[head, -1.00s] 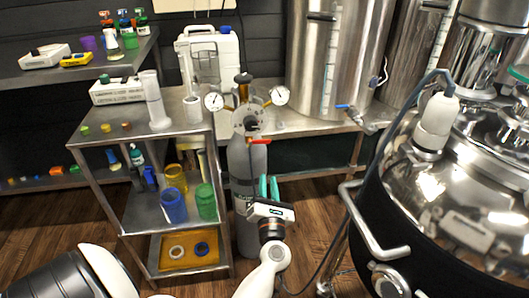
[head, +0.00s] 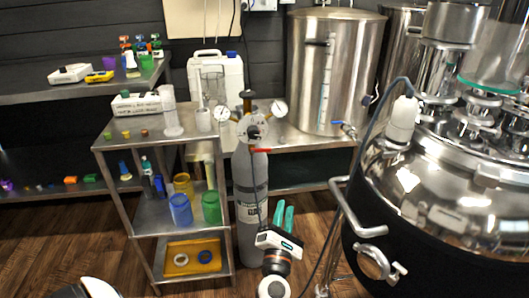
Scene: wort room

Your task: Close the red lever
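The red lever (head: 261,150) is a small bar on the fitting at the top of a grey gas cylinder (head: 249,192). It sticks out to the right, roughly level. My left gripper (head: 284,214) has two teal fingers pointing up, with a narrow gap between them and nothing held. It is below and a little right of the lever, in front of the cylinder's right side, and apart from the lever. My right gripper is not in view.
Two pressure gauges (head: 279,108) flank the cylinder top. A metal cart (head: 150,222) with cups stands close on the left. A large shiny kettle (head: 440,190) with a bent handle (head: 350,210) is on the right. A blue-handled tap (head: 345,128) sits behind.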

